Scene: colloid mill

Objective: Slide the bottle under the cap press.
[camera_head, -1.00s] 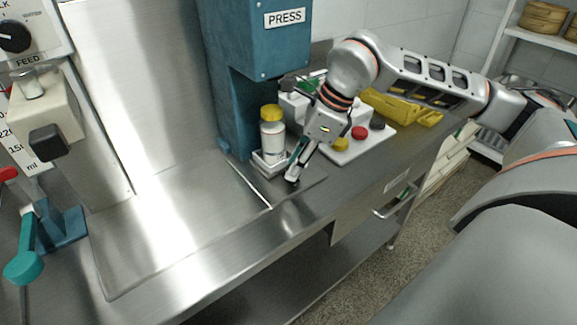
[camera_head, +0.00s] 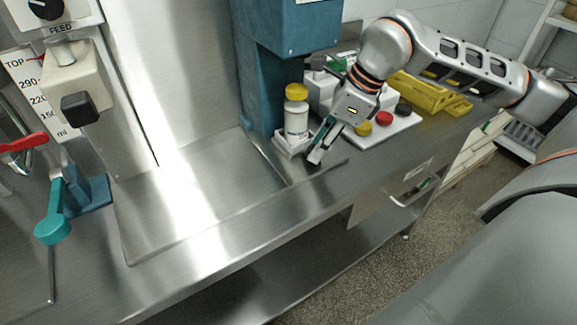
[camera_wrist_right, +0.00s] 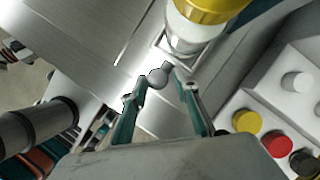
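The white bottle (camera_head: 296,121) with a yellow cap stands upright in a small white holder (camera_head: 283,149) on the steel bench. It is at the front of the blue cap press (camera_head: 262,85), beside its column. My right gripper (camera_head: 315,159) is low over the bench, at the near right corner of the holder. In the right wrist view the fingertips (camera_wrist_right: 163,80) are apart, with a small round grey knob (camera_wrist_right: 158,77) between them. I cannot tell whether they press on it. The bottle (camera_wrist_right: 190,35) is just beyond the fingertips. My left gripper is out of view.
A white box with coloured buttons (camera_head: 384,120) stands right of the gripper, with a yellow object (camera_head: 432,92) behind it. A machine with a feed knob (camera_head: 46,8) and a teal lever (camera_head: 54,229) are at left. The steel bench (camera_head: 200,205) between is clear.

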